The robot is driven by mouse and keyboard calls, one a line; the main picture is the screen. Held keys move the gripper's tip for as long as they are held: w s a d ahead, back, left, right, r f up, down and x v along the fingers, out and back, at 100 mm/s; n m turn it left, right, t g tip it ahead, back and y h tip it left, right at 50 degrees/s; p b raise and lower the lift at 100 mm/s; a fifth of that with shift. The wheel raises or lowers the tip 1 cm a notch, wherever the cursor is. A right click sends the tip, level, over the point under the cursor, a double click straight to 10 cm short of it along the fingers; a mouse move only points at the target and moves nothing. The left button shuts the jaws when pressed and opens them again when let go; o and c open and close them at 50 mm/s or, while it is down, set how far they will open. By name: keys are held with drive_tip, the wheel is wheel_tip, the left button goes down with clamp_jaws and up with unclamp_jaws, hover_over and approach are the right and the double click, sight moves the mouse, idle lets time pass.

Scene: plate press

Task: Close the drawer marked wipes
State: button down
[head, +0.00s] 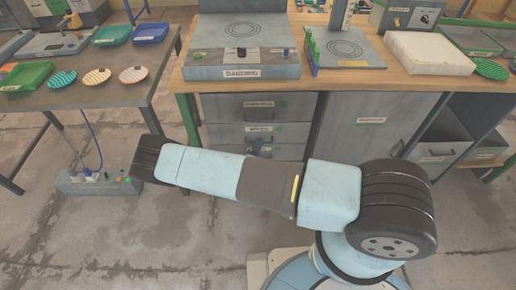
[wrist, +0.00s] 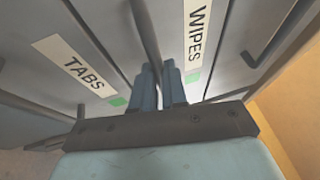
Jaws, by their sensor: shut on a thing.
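The wipes label (wrist: 197,38) shows on a grey drawer front in the wrist view, right of my gripper (wrist: 160,72). A label reading TABS (wrist: 75,73) is on a grey front to the left. A dark bar handle (wrist: 146,32) runs down between the two labels, and my gripper's blue fingers are shut on it. The drawer labels are too small to read there. How far the wipes drawer stands out cannot be told.
Another handle (wrist: 275,35) lies right of the wipes label. A grey cupboard door (head: 372,98) is right of the drawers. The wooden bench (head: 340,80) carries a press and a white block (head: 430,53). A table with trays stands left, a power box (head: 98,180) on the floor.

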drive_tip(key=c, duration=1.2)
unclamp_jaws()
drive_tip(key=shift+w+f, duration=0.15)
drive_tip(key=shift+w, duration=0.05)
drive_tip(key=shift+o, duration=0.2)
drive_tip(key=v, duration=1.3)
drive_tip(key=shift+s+a, duration=0.2)
drive_tip(key=shift+s, duration=0.15)
